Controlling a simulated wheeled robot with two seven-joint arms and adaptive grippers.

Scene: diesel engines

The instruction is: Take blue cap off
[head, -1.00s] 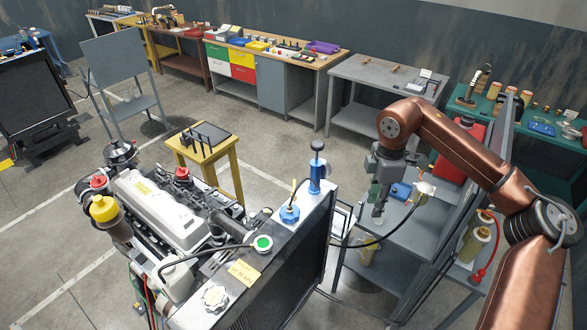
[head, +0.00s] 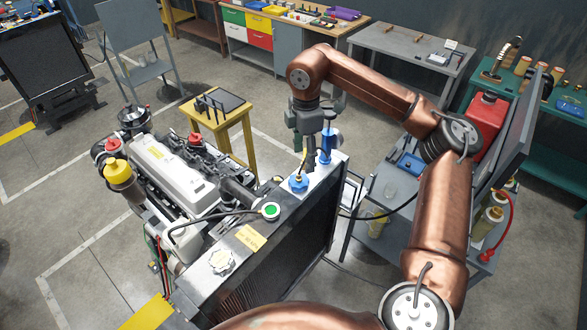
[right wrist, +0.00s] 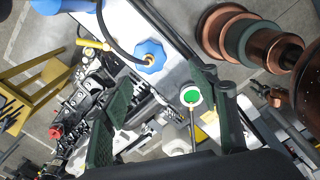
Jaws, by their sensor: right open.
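My right gripper (head: 315,160) points down above the radiator top, slightly behind and to the right of the cap. In the right wrist view its green fingers (right wrist: 160,82) are apart with nothing between them. My left gripper is not in view.
The engine (head: 165,180) stands to the left of the radiator. A green-centred round cap (head: 270,211) and a pale cap (head: 222,262) are on the radiator top. A black hose runs near the green one. A yellow stool (head: 215,115) stands behind.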

